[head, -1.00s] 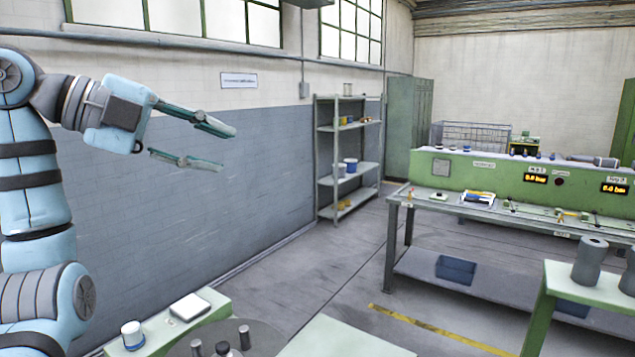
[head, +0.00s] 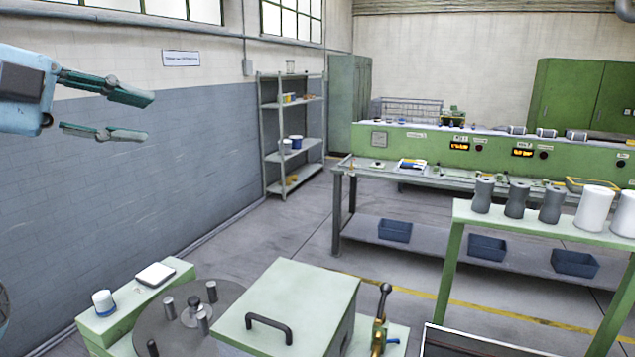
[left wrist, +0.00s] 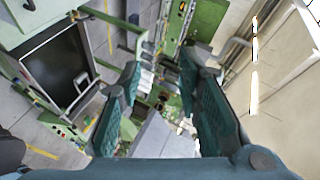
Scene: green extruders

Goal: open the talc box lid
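A pale green box with a flat lid (head: 300,290) stands at the bottom centre of the head view; I take it for the talc box. Its lid looks closed and has a black bar handle (head: 268,325) near the front left. My left gripper (head: 147,117) is open and empty, raised at the upper left in front of the wall, well above and away from the box. In the left wrist view my left gripper (left wrist: 160,65) also shows its two fingers apart with nothing between them. My right gripper is not in view.
A round grey plate (head: 160,322) with several metal pegs sits left of the box. A white pot (head: 104,303) stands further left. A brass valve with a lever (head: 380,325) is right of the box. A green table (head: 465,214) bears grey and white rolls.

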